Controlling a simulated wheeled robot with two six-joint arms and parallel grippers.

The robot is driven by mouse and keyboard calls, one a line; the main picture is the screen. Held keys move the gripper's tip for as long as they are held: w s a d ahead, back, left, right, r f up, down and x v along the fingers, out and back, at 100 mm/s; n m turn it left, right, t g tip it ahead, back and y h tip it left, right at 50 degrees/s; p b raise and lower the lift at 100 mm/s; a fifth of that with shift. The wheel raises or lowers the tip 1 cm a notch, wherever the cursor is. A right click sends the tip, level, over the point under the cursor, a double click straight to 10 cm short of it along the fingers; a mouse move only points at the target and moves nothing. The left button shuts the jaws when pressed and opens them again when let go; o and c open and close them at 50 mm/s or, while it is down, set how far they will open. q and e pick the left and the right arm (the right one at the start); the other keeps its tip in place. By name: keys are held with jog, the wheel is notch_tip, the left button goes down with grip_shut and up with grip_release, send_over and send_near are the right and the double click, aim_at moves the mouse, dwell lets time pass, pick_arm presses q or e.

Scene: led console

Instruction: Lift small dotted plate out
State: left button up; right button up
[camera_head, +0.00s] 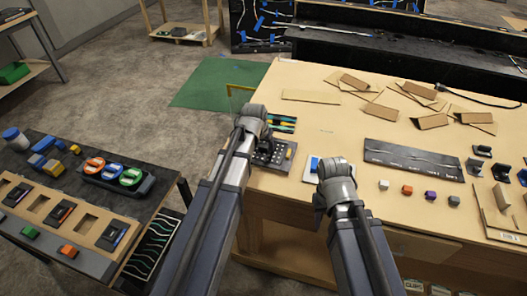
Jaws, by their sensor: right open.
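A small dark plate with light dots (278,155) lies near the left edge of the wooden table, partly hidden by my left arm. My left gripper (252,118) is above the table's left edge, just beyond and left of the plate. Its fingers are hidden behind the wrist, so I cannot tell whether it is open or holds anything. My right gripper (335,172) is over the table to the right of the plate, apart from it. It is open, with its fingertips mostly hidden by the wrist.
A white and blue piece (311,169) lies beside my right gripper. Green-handled tools (283,123) lie behind the plate. A long black strip (413,159), small coloured cubes (407,190) and cardboard pieces (433,121) are to the right. A dark side table (150,203) stands left.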

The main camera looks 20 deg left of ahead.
aim_at(263, 147)
pick_arm(q)
grip_shut()
dwell(0.3)
jog(key=shift+r, duration=0.1)
notch_tip(263, 147, up, 14)
jog(key=p, duration=1.4)
